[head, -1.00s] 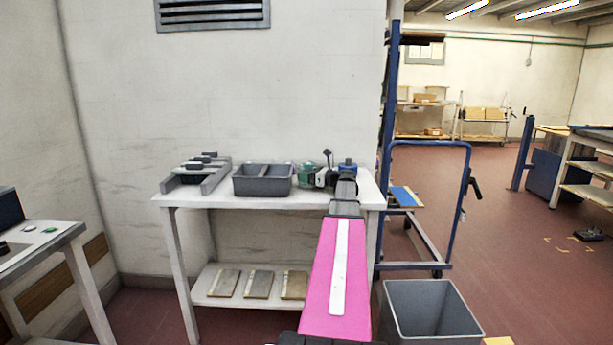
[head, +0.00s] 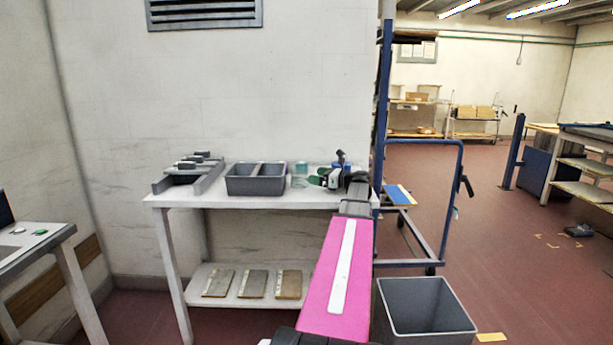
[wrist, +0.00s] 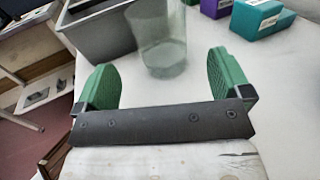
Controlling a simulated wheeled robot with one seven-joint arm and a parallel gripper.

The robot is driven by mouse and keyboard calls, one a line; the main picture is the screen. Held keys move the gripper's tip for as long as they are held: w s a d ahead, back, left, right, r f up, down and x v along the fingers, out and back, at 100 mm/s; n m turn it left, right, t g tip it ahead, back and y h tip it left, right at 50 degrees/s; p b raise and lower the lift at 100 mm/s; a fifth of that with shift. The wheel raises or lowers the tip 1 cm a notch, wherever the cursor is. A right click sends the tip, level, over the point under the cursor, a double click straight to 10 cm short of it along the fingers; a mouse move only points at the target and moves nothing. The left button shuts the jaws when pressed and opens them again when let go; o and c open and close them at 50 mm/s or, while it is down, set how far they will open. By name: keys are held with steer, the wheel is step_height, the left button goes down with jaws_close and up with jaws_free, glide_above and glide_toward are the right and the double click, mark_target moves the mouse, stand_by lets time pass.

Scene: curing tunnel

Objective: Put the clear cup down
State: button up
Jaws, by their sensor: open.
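The clear cup (wrist: 160,45) stands upright on the white table (wrist: 262,85) in the wrist view. It is just beyond my gripper (wrist: 163,72), whose two green fingers are spread wide with nothing between them. The cup appears apart from both fingers. In the head view the cup (head: 298,181) is a faint see-through shape on the table top, left of my gripper (head: 326,178). My arm hides part of the table's right end.
A grey two-part bin (head: 256,181) stands left of the cup, close to it in the wrist view. A purple box (wrist: 216,8) and a teal box (wrist: 262,17) lie to the right. A grey floor bin (head: 428,332) stands right of the table.

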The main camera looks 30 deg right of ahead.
steer(key=shift+v, duration=1.95)
